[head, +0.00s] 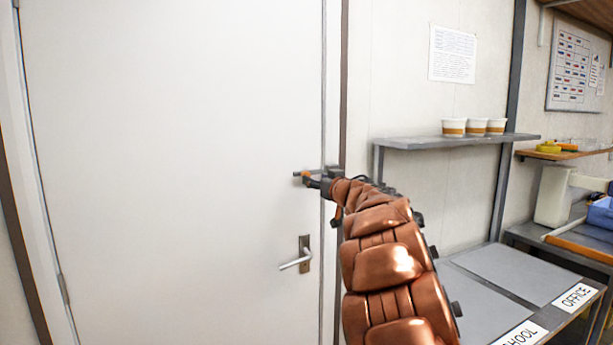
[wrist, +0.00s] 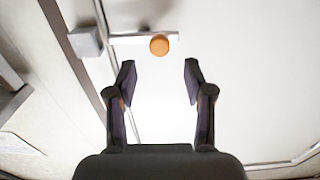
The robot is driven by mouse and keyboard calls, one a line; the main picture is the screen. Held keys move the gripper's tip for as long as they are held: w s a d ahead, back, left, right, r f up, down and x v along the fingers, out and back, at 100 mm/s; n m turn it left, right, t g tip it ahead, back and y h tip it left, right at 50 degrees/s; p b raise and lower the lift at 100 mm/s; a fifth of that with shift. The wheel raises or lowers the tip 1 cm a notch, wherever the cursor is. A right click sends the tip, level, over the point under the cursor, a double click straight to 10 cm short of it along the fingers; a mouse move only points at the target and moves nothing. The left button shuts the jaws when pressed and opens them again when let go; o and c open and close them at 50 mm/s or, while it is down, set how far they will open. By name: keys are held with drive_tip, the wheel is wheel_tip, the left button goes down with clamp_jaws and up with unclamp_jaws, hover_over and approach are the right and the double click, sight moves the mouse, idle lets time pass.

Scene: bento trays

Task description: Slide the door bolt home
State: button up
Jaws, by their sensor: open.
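The white door (head: 180,150) is closed in its frame, as far as I can see. In the wrist view the door bolt shows as a thin pale bar (wrist: 130,40) with a round orange knob (wrist: 159,45). A grey block (wrist: 86,42), apparently the keeper, sits at the bar's left end, by the frame. My gripper (wrist: 159,70) is open and empty, and the knob appears just past its fingertips, roughly centred between them. In the head view my gripper (head: 306,180) is at the door's right edge and hides most of the bolt. The exact gap to the knob is unclear.
A lever handle (head: 297,258) sticks out of the door below my gripper. A grey shelf (head: 440,142) with three cups (head: 476,127) is right of the door. A table (head: 510,270) with grey trays and labels stands at the lower right.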

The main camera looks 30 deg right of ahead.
drive_tip(key=shift+w+d+p, duration=0.2)
drive_tip(key=shift+w+p, duration=0.3)
drive_tip(key=shift+w, duration=1.35)
drive_tip(key=shift+w+d+p, duration=0.15)
drive_tip(key=shift+w+p, duration=0.35)
drive_tip(key=shift+w, duration=1.3)
clamp_jaws()
